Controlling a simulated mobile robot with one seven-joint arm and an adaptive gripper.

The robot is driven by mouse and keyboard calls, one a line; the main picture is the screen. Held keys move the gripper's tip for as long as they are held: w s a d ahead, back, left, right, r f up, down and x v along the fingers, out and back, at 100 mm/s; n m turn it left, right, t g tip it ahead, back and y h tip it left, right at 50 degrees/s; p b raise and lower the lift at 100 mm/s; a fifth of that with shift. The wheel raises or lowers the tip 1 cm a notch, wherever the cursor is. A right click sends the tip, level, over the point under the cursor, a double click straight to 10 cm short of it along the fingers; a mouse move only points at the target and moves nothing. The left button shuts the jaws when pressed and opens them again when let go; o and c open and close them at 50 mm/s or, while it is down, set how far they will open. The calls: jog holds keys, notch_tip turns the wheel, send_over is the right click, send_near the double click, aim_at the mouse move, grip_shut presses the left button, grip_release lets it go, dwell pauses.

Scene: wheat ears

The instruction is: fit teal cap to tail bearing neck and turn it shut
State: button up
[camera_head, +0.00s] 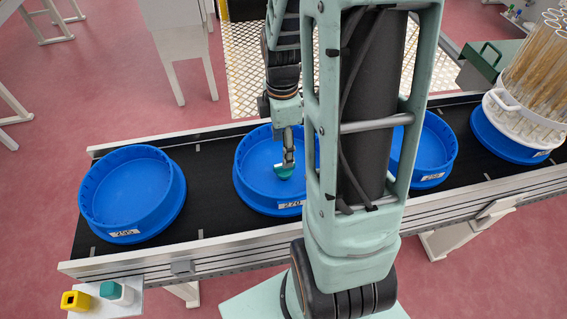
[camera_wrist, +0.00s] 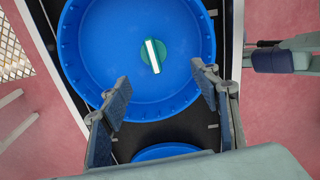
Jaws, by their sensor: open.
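The teal cap (camera_head: 285,174) lies in the blue tray marked 270 (camera_head: 242,184), on the conveyor. In the wrist view the cap (camera_wrist: 145,56) is a teal disc with a pale bar across it, on the tray floor. My gripper (camera_head: 288,160) points down over the cap in the head view. In the wrist view my gripper (camera_wrist: 160,86) is open and empty, its fingers apart, with the cap beyond the fingertips. I cannot tell how high above the cap they are. I cannot make out the tail bearing neck in either view.
Other blue trays stand on the black conveyor (camera_head: 214,215): one at left (camera_head: 132,195), one partly behind my arm (camera_head: 432,150), and one at right under a white rack (camera_head: 500,110) of wheat ears. A yellow block (camera_head: 75,300) and a teal-and-white block (camera_head: 116,292) sit at the near left corner.

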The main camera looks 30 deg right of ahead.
send_over(284, 171)
notch_tip(284, 171, down, 4)
jog(key=shift+a+f, duration=0.15)
jog(key=shift+f, duration=0.05)
jog(key=shift+w+d+f+b, duration=0.1)
jog(key=shift+w+d+f, duration=0.05)
jog(key=shift+f, duration=0.75)
jog(key=shift+w+d+f+b, duration=0.1)
jog(key=shift+f, duration=0.75)
jog(key=shift+w+d+f+b, duration=0.1)
jog(key=shift+w+d+f, duration=0.05)
jog(key=shift+f, duration=0.75)
jog(key=shift+c, duration=0.5)
jog(key=c, duration=1.1)
jog(key=shift+c, duration=0.2)
jog(key=shift+r, duration=0.15)
